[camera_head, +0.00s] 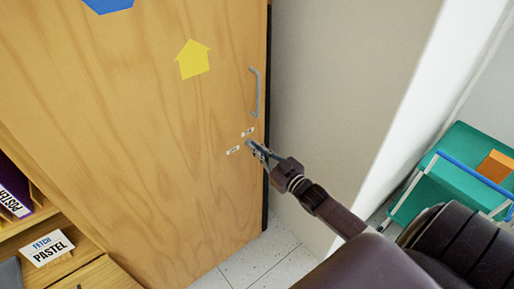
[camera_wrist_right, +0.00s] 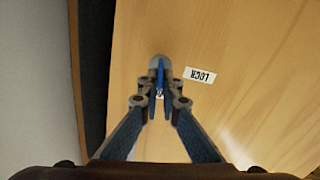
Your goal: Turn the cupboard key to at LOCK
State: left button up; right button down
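The wooden cupboard door (camera_head: 150,130) fills the left of the head view. Two small white labels, an upper one (camera_head: 248,131) and a lower-left one (camera_head: 233,150), sit by the lock below the handle. My right gripper (camera_head: 256,148) is at the lock. In the right wrist view, my right gripper's (camera_wrist_right: 160,100) fingers are close together around the key (camera_wrist_right: 159,92), which is mostly hidden between them. The round grey lock fitting (camera_wrist_right: 157,64) shows just beyond the fingertips. The LOCK label (camera_wrist_right: 200,75) appears upside down to their right. My left gripper is not in view.
A grey bar handle (camera_head: 255,92) stands out above the lock. A pale wall (camera_head: 340,90) is right of the door. A green cart (camera_head: 455,180) stands at the far right.

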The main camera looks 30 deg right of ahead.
jog(key=n, duration=0.4)
jog(key=shift+a+n, duration=0.2)
jog(key=shift+n, duration=0.1)
jog(key=n, duration=0.3)
jog(key=shift+a+f+n, duration=0.1)
jog(key=shift+f+n, duration=0.1)
jog(key=shift+n, duration=0.1)
jog(key=n+b, duration=0.1)
jog(key=n, duration=0.2)
jog(key=shift+f+n, duration=0.15)
jog(key=shift+n, duration=0.15)
jog(key=shift+a+f+n+b, duration=0.1)
jog(key=shift+n+b, duration=0.8)
jog(key=shift+n, duration=1.3)
jog(key=c, duration=2.2)
grip_release()
jog(key=shift+o, duration=0.2)
